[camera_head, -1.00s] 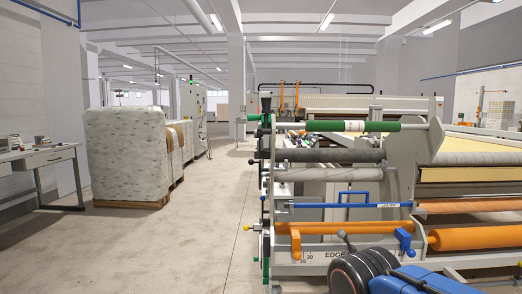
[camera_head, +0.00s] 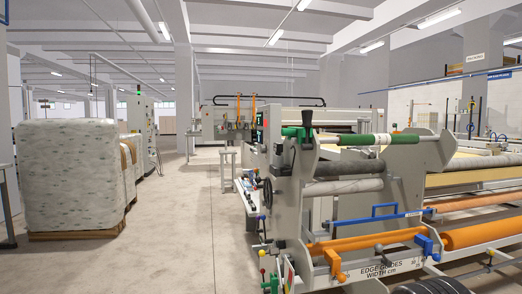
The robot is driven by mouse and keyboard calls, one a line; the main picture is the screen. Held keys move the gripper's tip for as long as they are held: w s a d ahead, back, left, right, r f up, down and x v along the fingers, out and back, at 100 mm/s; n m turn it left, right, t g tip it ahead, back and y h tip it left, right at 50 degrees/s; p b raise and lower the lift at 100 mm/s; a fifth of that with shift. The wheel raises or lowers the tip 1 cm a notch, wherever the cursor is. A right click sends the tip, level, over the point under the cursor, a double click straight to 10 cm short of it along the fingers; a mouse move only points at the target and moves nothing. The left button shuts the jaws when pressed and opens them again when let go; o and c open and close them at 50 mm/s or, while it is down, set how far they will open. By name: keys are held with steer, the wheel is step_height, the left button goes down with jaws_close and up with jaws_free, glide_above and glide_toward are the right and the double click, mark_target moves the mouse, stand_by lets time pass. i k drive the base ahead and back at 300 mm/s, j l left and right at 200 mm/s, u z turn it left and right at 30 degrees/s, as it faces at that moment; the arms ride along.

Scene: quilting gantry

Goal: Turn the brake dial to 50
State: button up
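I cannot make out a brake dial with readable numbers in this view. The roll stand (camera_head: 292,215) of the quilting machine is at the centre right, its grey end plate facing partly towards me. A small dark handwheel (camera_head: 267,193) sits on the stand's left side. Small coloured knobs, one of them a red knob (camera_head: 262,270), show low on that side. A white label plate (camera_head: 380,271) reading "EDGE GUIDES WIDTH cm" is at the lower front. My gripper does not show.
A green roll (camera_head: 365,139), a grey roll (camera_head: 345,187) and an orange roller (camera_head: 365,241) cross the stand. A blue bar (camera_head: 385,216) sits between them. A wrapped mattress stack (camera_head: 70,175) stands at left. The aisle floor (camera_head: 170,225) between stack and stand is clear.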

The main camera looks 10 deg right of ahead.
mark_target(263, 149)
steer(key=i+j+z, duration=0.1)
steer(key=i+j, duration=0.15)
steer(key=i+j+z, duration=0.1)
steer(key=j, duration=0.3)
steer(key=i+j+z, duration=0.1)
steer(key=i+j, duration=0.2)
steer(key=i+j+z, duration=0.15)
steer(key=j, duration=0.25)
steer(key=j+u, duration=0.1)
steer(key=u, duration=0.2)
